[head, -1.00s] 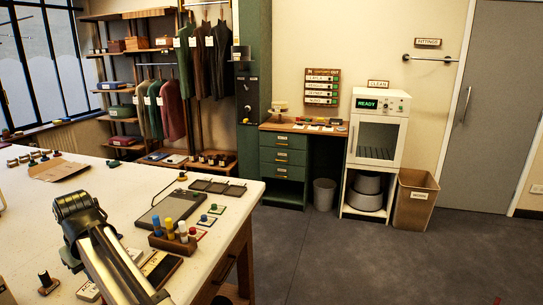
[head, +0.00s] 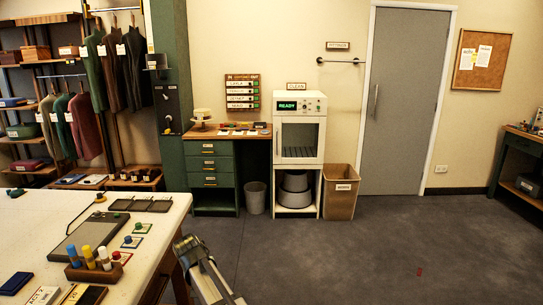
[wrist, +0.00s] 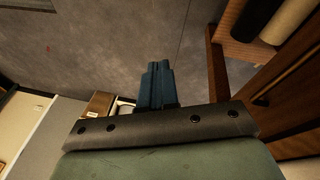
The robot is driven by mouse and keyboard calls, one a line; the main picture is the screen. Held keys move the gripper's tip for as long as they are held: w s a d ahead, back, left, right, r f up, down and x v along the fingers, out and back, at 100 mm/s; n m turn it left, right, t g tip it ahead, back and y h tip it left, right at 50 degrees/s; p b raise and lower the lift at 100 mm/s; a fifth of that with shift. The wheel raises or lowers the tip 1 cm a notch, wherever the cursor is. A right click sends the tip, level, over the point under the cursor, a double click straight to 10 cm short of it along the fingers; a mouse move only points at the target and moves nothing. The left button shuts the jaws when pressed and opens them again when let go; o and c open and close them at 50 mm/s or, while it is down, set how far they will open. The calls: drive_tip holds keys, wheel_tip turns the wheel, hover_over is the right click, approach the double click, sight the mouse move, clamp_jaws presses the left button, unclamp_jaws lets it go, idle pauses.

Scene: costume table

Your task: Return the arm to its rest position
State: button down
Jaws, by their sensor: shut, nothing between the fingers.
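My gripper (wrist: 158,85) shows in the wrist view with its dark blue fingers together and nothing between them. It is over the grey floor (wrist: 90,45), apart from any object. In the head view only a part of my arm shows at the bottom centre, beside the right edge of the white-topped table (head: 150,215); the fingers cannot be made out there.
On the table are a dark tablet (head: 85,237), a wooden holder (head: 92,272) with several coloured bottles, and cards. A bin (head: 341,190) stands beside the white READY cabinet (head: 299,150). The floor (head: 370,245) on the right is open.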

drive_tip(key=s+d+f+g, duration=0.2)
drive_tip(key=s+d+f, duration=0.3)
drive_tip(key=d+f, duration=0.45)
drive_tip(key=s+d+f+m+g, duration=0.1)
drive_tip(key=s+d+f, duration=0.4)
drive_tip(key=d+f, duration=0.4)
drive_tip(key=s+d+f+g, duration=0.2)
drive_tip(key=s+d+f, duration=0.4)
drive_tip(key=f, duration=0.4)
drive_tip(key=s+d+f+g, duration=0.1)
drive_tip(key=s+d+f, duration=0.3)
drive_tip(key=s, duration=0.5)
drive_tip(key=s+d+f+m+g+y, duration=0.1)
drive_tip(key=s+d+f, duration=0.3)
drive_tip(key=s, duration=0.5)
drive_tip(key=s+d+f+m+g, duration=0.1)
drive_tip(key=s+d+f+g, duration=0.2)
drive_tip(key=s, duration=0.7)
drive_tip(key=d, duration=0.2)
drive_tip(key=shift+d+f+y, duration=0.3)
drive_tip(key=shift+d+f, duration=0.05)
drive_tip(key=shift+f, duration=0.05)
